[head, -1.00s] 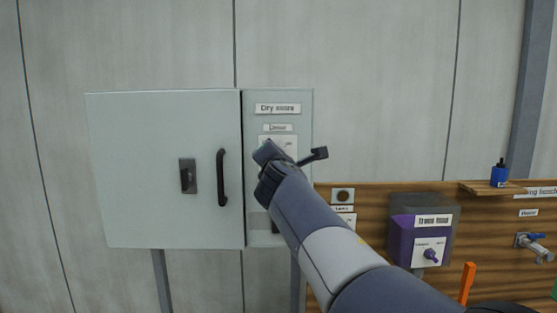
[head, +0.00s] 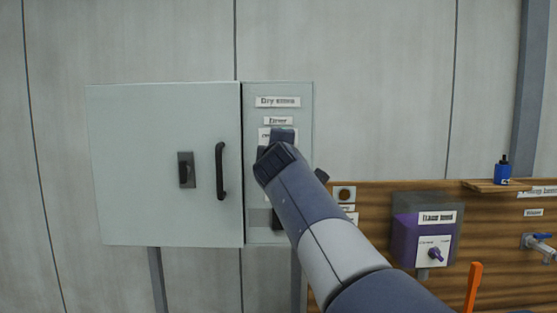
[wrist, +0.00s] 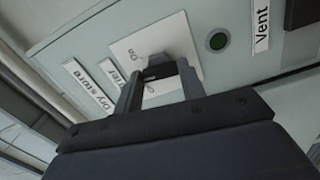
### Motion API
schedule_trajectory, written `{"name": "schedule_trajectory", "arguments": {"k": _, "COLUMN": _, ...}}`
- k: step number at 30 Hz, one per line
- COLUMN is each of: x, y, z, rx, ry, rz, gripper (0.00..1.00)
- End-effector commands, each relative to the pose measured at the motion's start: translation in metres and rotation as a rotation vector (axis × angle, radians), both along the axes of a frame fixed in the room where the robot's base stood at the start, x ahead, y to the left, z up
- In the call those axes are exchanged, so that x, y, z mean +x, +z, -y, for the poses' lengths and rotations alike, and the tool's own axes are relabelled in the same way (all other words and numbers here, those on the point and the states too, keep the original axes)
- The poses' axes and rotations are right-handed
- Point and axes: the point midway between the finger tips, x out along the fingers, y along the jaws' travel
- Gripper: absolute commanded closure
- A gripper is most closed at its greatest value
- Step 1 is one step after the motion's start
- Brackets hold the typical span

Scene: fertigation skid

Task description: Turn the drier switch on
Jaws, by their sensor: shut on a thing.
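The drier switch is a dark knob (wrist: 157,72) on a white plate (wrist: 188,43) in the wrist view, under the labels "Dry store" and "Drier". "On" is printed on the plate near its left edge; other lettering is partly covered by my gripper. My gripper (wrist: 158,82) has its two fingers on either side of the knob and is shut on it. In the head view my gripper (head: 278,140) is up against the narrow right panel (head: 303,105) of the grey cabinet, and the knob is hidden behind it.
The cabinet door (head: 135,165) is closed, with a black handle (head: 222,171). A purple switch box (head: 425,238) and a blue bottle (head: 503,171) are to the right.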

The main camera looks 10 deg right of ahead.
Motion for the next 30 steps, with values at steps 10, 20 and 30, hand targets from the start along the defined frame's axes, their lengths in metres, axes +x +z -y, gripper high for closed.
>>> {"name": "schedule_trajectory", "arguments": {"k": 10, "x": 0.0006, "y": -0.0048, "z": 0.0002, "rx": 0.317, "ry": -0.002, "rz": 0.061, "gripper": 0.85}}
{"name": "schedule_trajectory", "arguments": {"k": 20, "x": 0.0005, "y": -0.0040, "z": 0.0000, "rx": 0.547, "ry": -0.001, "rz": 0.106, "gripper": 0.85}}
{"name": "schedule_trajectory", "arguments": {"k": 30, "x": 0.0009, "y": -0.0036, "z": 0.0002, "rx": 0.656, "ry": -0.003, "rz": 0.126, "gripper": 0.85}}
